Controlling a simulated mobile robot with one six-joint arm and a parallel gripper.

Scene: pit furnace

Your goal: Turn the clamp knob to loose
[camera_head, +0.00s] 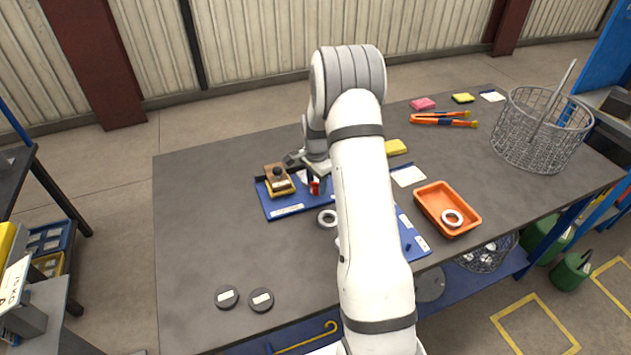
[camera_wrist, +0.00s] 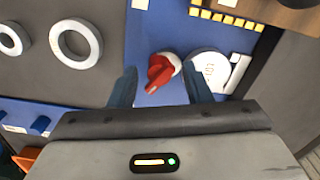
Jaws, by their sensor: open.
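The red clamp knob (camera_wrist: 160,72) sits on a blue board (camera_wrist: 150,30), with its pointed end toward the lower left in the wrist view. It also shows as a small red spot in the head view (camera_head: 314,187), partly hidden by my gripper. My gripper (camera_wrist: 160,86) is open, with one finger on each side of the knob in the wrist view. I cannot tell whether the fingers touch it or how far above the board they are. A round white dial (camera_wrist: 210,70) with a faint mark lies just right of the knob.
A wood-and-yellow block (camera_head: 279,181) stands left of my gripper on the board. An orange tray (camera_head: 420,203) holding a ring and a wire basket (camera_head: 560,105) are to the right. The left of the table is mostly clear.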

